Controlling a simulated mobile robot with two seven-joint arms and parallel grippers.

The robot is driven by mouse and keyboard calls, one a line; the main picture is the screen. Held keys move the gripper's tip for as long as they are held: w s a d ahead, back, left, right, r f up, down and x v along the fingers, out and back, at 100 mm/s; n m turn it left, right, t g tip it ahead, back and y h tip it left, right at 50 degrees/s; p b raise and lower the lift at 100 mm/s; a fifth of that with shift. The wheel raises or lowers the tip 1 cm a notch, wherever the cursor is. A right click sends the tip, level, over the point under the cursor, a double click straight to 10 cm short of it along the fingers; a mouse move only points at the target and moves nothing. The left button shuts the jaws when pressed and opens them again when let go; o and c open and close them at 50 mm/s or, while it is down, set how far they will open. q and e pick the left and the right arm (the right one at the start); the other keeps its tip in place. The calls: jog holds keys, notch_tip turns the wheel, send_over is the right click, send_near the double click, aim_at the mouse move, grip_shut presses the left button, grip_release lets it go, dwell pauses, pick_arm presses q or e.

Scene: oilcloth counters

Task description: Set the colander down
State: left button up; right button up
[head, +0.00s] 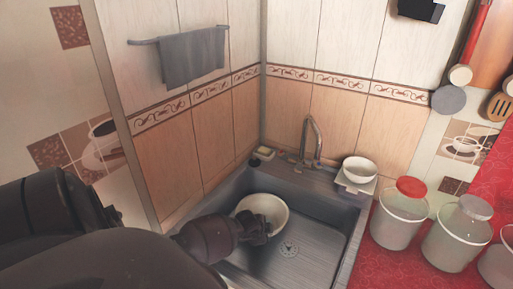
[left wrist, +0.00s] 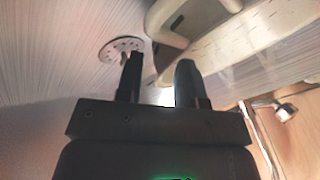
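The cream-white colander (head: 262,211) sits low in the grey sink, toward its left side. In the left wrist view its pale wall and looped handle (left wrist: 235,38) fill the upper right. My left gripper (head: 262,232) is at the colander's near edge, partly covering it. In the left wrist view my two dark fingers (left wrist: 161,72) stand apart, with the colander's handle end just beyond and between the tips. The fingers do not visibly close on it. The colander's underside contact is hidden. My right gripper is not in view.
The sink (head: 318,236) has a round drain (head: 289,249), right of my gripper. A faucet (head: 313,140) stands behind. A white bowl (head: 359,169) rests on the back right corner. A red-lidded jar (head: 400,212) and another jar (head: 459,235) stand on the red counter at the right.

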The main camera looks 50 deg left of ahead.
pick_arm(q)
jog(key=v, duration=0.9)
jog(key=shift+s+r, duration=0.2)
jog(key=shift+r, duration=0.1)
